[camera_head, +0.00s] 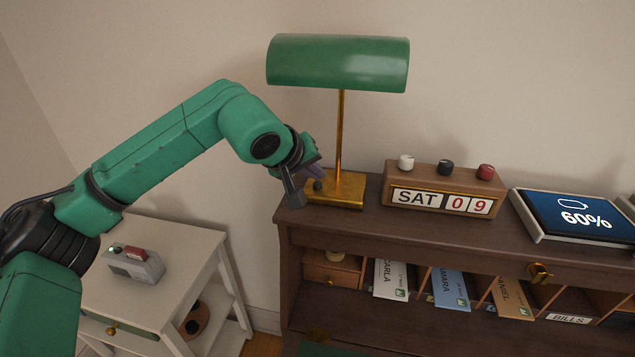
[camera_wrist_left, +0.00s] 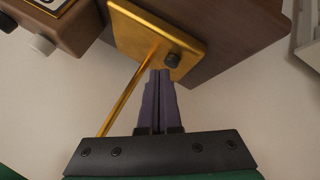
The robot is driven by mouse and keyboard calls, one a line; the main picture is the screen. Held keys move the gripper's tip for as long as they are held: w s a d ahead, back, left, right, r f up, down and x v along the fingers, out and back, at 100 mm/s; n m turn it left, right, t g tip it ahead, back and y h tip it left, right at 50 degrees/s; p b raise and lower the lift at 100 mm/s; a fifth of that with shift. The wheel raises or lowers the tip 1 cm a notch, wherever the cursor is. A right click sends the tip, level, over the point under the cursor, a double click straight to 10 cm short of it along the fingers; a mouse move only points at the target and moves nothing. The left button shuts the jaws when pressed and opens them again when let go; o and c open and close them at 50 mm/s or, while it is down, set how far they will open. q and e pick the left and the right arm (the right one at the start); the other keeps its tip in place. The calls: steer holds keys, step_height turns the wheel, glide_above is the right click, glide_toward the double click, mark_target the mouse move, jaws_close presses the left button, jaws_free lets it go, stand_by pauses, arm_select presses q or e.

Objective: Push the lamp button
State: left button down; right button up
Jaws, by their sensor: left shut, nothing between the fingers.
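The lamp has a green shade (camera_head: 338,63), a thin brass stem and a square brass base (camera_head: 345,188) on the left end of the wooden desk top. A small dark round button (camera_wrist_left: 173,61) sits on the brass base; in the head view it shows beside the fingers (camera_head: 318,185). My left gripper (camera_head: 318,172) is shut and empty, its purple fingers over the base, left of the stem. In the left wrist view the shut fingertips (camera_wrist_left: 159,72) are close beside the button; I cannot tell whether they touch it. My right gripper is not in view.
A wooden calendar block (camera_head: 443,190) reading SAT 09, with three knobs on top, stands right of the lamp. A tablet (camera_head: 575,216) showing 60% is farther right. Letters stand in slots below. A white side table (camera_head: 190,245) with a grey box (camera_head: 133,264) is lower left.

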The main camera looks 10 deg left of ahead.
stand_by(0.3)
arm_select(q)
steer(key=shift+f+b, duration=0.5)
steer(key=shift+b, duration=0.05)
steer(key=shift+r, duration=0.2)
steer(key=shift+r+p, duration=0.3)
step_height(320, 180, up, 6)
steer(key=p, duration=0.4)
